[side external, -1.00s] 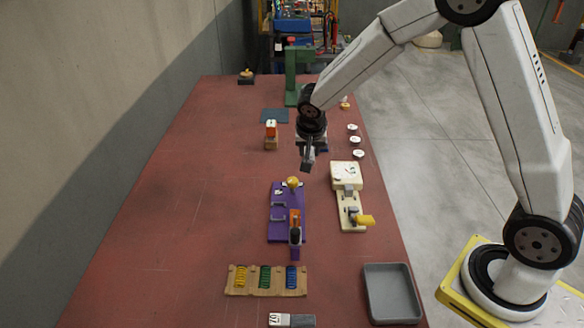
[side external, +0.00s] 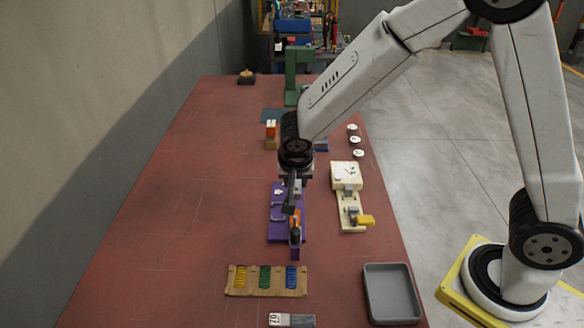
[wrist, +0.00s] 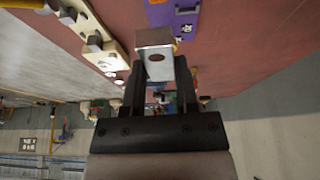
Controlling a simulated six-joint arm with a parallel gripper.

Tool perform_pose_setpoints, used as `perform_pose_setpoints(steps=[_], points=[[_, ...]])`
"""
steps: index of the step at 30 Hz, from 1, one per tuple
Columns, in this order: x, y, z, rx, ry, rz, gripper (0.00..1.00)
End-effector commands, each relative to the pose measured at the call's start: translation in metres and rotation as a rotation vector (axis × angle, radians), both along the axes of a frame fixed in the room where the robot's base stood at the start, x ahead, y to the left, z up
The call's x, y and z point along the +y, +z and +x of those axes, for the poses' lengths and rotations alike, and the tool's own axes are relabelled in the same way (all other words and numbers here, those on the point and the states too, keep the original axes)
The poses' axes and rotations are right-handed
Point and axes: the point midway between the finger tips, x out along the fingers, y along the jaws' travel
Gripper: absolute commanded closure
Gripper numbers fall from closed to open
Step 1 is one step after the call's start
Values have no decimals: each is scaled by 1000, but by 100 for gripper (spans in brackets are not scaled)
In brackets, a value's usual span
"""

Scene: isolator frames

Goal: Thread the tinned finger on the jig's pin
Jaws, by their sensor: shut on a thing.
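My gripper (side external: 290,207) is shut on the tinned finger. In the wrist view the finger (wrist: 155,64) is a silvery flat piece with a round hole, sticking out beyond the jaws (wrist: 163,88). In the side view my gripper is in front of the far half of the purple jig (side external: 276,232), and the held finger is too small to make out there. The jig's edge also shows at the top of the wrist view (wrist: 160,14). An orange part (side external: 295,219) stands on the jig. I cannot make out the pin clearly, nor any contact.
A cream fixture (side external: 345,176) with a yellow handle (side external: 365,220) stands right of the purple jig. A wooden rack (side external: 252,282) with coloured coils lies nearer, beside a grey tray (side external: 390,294). Several white discs (side external: 358,153) line the right edge. The table's left side is clear.

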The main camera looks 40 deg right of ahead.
Motion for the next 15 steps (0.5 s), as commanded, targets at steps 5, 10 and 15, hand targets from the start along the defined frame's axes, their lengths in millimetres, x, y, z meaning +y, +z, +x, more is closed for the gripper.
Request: perform_pose_setpoints(steps=[5,10,15], points=[[0,-1,1,-1,0,0,100],[0,-5,1,0,1,-1,100],[0,-13,1,0,1,-2,100]])
